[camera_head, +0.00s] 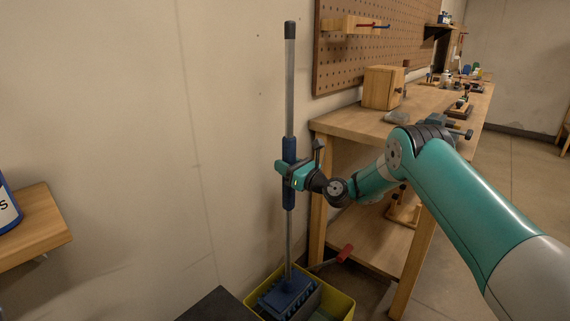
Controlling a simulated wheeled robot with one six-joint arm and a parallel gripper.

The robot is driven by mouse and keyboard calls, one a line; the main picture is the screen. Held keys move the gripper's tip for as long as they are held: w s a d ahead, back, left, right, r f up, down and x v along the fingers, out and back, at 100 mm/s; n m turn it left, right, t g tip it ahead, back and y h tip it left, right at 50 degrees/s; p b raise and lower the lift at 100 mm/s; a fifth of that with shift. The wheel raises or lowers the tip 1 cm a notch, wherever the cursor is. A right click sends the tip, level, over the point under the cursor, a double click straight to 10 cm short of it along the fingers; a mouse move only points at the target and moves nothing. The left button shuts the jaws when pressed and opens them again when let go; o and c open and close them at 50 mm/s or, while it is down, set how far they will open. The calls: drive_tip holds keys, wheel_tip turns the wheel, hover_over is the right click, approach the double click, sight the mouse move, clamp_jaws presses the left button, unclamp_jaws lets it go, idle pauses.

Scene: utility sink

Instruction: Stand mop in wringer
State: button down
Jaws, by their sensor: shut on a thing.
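The mop (290,90) stands nearly upright, with a grey pole, a dark top cap and a blue grip sleeve. My gripper (290,174) is shut on the blue sleeve, about midway up the pole. The mop's blue head (287,297) is at the bottom, within the outline of a yellow bucket (342,304). A dark slotted part shows around the head and may be the wringer; I cannot tell whether the head rests on it or hangs just above. The lower part of the bucket is cut off by the picture's edge.
A wooden workbench (350,124) with a wooden box (383,87) stands to the right, close to the bucket. A red-headed tool (345,253) lies near the bucket. A wooden shelf (36,226) is at left. The wall (130,130) is close behind the mop.

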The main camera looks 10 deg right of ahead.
sight(293, 194)
wheel_tip(293, 194, down, 8)
drive_tip(key=b, duration=0.5)
drive_tip(key=shift+f, duration=0.25)
drive_tip(key=c, duration=0.7)
unclamp_jaws()
drive_tip(key=shift+o, duration=0.2)
drive_tip(key=shift+f, duration=0.1)
